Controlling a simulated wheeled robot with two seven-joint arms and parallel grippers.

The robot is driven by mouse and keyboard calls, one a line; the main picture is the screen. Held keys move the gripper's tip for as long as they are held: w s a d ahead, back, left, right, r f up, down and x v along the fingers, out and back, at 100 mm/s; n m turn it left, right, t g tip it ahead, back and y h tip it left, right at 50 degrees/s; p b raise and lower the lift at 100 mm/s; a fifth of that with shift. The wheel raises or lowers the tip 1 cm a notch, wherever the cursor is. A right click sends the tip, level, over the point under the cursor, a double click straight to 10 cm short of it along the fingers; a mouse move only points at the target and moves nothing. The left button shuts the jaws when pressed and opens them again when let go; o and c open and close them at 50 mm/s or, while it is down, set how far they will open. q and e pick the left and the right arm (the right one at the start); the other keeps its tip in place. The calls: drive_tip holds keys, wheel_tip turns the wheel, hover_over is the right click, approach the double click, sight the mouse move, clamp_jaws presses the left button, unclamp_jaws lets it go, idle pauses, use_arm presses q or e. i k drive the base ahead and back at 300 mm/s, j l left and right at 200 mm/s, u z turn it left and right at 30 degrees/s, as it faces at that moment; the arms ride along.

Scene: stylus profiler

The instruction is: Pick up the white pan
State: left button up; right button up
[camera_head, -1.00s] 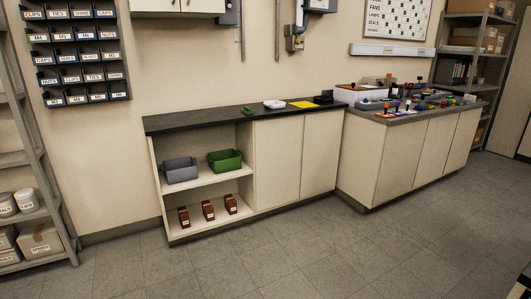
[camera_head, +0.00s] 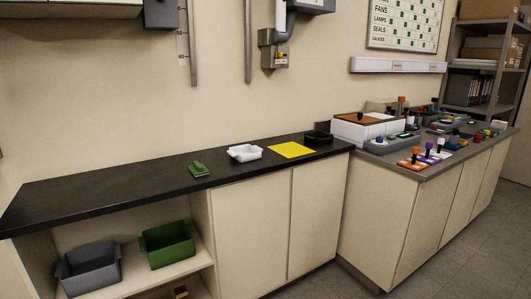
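The white pan (camera_head: 245,152) is a small, shallow white tray on the black counter (camera_head: 110,197). It sits between a small green object (camera_head: 199,169) on its left and a flat yellow sheet (camera_head: 291,149) on its right, apart from both. Neither of my grippers shows in the head view.
A black tray (camera_head: 318,137) stands right of the yellow sheet. The counter's left part is bare. A grey bin (camera_head: 90,270) and a green bin (camera_head: 168,245) sit on the open shelf below. The right-hand bench (camera_head: 425,172) is crowded with instruments and small coloured parts.

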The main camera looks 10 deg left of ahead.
sight(244, 153)
drive_tip(key=i+l+u, duration=0.15)
drive_tip(key=i+u, duration=0.15)
drive_tip(key=i, duration=0.25)
drive_tip(key=i+l+u, duration=0.25)
drive_tip(key=i, duration=0.25)
drive_tip(key=i+l+u, duration=0.3)
drive_tip(key=i+l, duration=0.15)
